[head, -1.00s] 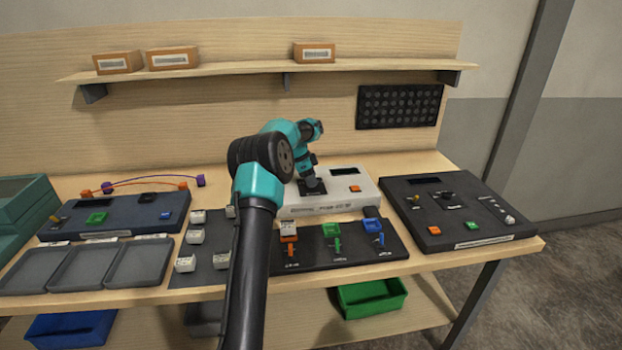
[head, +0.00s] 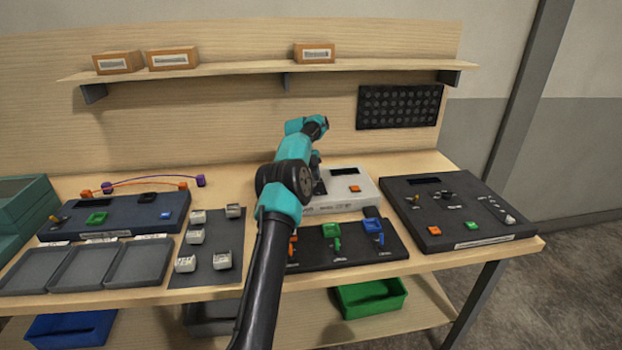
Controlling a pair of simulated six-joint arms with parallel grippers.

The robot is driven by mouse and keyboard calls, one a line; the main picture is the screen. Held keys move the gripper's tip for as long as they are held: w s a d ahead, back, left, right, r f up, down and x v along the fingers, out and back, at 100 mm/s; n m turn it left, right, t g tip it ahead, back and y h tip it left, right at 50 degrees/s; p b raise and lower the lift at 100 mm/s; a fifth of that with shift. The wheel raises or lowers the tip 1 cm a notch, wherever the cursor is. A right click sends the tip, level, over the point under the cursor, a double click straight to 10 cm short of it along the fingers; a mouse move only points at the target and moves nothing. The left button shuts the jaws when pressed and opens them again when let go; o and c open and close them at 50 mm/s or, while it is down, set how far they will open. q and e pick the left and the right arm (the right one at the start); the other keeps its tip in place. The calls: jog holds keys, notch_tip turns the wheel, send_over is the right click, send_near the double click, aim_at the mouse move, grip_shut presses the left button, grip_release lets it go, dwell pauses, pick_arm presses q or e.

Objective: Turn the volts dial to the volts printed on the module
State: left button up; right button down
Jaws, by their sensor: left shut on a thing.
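The white console (head: 345,202) stands at the back middle of the bench, with a dark display and an orange button (head: 355,189) on its top. My left gripper (head: 319,187) points down onto the left part of that top, shut on what appears to be the volts dial. The dial is hidden behind the gripper and arm. Small white modules (head: 195,237) sit on a dark mat at the middle left; their print is too small to read. The dark board (head: 372,251) with coloured holders is partly covered by my left arm. My right gripper is out of view.
A black console (head: 462,207) with a knob and buttons stands at the right. A dark blue console (head: 120,218) and grey trays (head: 140,264) are at the left. A shelf (head: 230,69) with boxes runs above the bench.

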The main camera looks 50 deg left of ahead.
pick_arm(q)
jog(key=shift+m+g, duration=0.3)
jog(key=shift+m, duration=0.3)
jog(key=o, duration=0.9)
